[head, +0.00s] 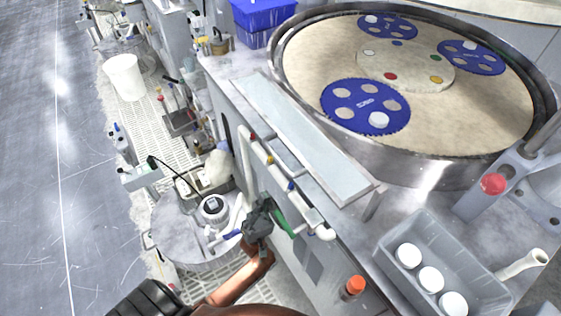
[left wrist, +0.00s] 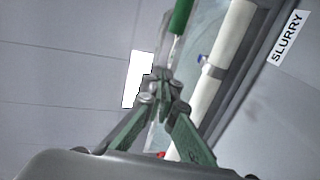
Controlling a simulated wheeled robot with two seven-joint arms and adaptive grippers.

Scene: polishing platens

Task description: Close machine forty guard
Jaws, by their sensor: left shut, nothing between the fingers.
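A long flat pale panel (head: 305,135) in a metal frame lies along the near side of the round polishing machine (head: 440,172); it may be the guard, but no number shows. My right gripper is out of view.
White pipes (head: 247,165) with coloured valves run along the machine's side. A grey tray (head: 393,252) with white round pieces sits at lower right. A round grey drum lid (head: 180,228) stands left of my arm. Open floor (head: 45,200) lies far left.

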